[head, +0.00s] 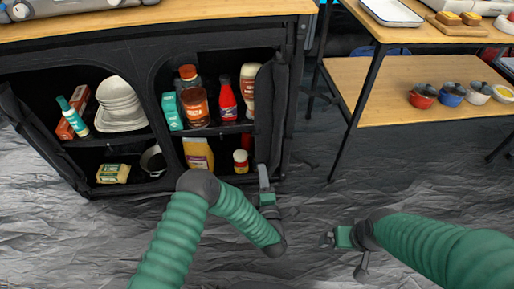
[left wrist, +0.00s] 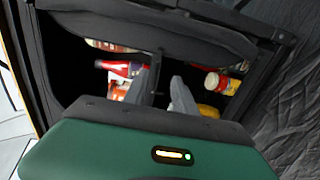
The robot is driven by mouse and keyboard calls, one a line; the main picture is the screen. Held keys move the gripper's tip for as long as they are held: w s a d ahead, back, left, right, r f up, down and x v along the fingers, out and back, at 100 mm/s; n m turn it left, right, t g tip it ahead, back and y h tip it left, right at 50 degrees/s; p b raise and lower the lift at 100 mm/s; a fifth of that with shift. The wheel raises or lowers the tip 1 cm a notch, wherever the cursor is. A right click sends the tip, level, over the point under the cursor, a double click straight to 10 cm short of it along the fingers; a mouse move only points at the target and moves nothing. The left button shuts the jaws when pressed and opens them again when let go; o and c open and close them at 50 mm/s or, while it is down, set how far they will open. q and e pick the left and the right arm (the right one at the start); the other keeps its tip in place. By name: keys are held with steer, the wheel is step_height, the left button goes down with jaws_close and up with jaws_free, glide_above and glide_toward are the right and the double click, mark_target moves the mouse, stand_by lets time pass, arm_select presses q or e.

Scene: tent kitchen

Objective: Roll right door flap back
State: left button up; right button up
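The right door flap (head: 273,105) is dark fabric hanging along the right edge of the black cabinet's right opening, which stands uncovered. In the left wrist view, a dark fabric band (left wrist: 150,33), which looks like this flap, crosses beyond my fingers. My left gripper (head: 264,178) is in front of the flap's lower end. In the left wrist view its two grey fingers (left wrist: 164,88) are apart, with a thin dark strip showing near them. I cannot tell whether they touch the fabric. My right gripper (head: 345,250) is open and empty, low over the floor to the right.
The cabinet's right side holds bottles and jars, including a red bottle (head: 227,98) and a yellow jar (head: 241,161). White bowls (head: 118,102) stand on the left side. A wooden shelf table (head: 385,85) stands to the right. The grey floor (head: 310,200) between is clear.

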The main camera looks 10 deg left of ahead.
arm_select(q)
steer(key=b, duration=0.9)
glide_toward(262, 128)
steer(key=w+a+f, duration=0.2)
steer(key=w+a, duration=0.2)
steer(key=shift+w+d+r, duration=0.15)
steer(key=shift+w+r, duration=0.05)
steer(key=shift+w, duration=0.1)
jaws_close()
steer(key=shift+s+f, duration=0.1)
steer(key=shift+f, duration=0.1)
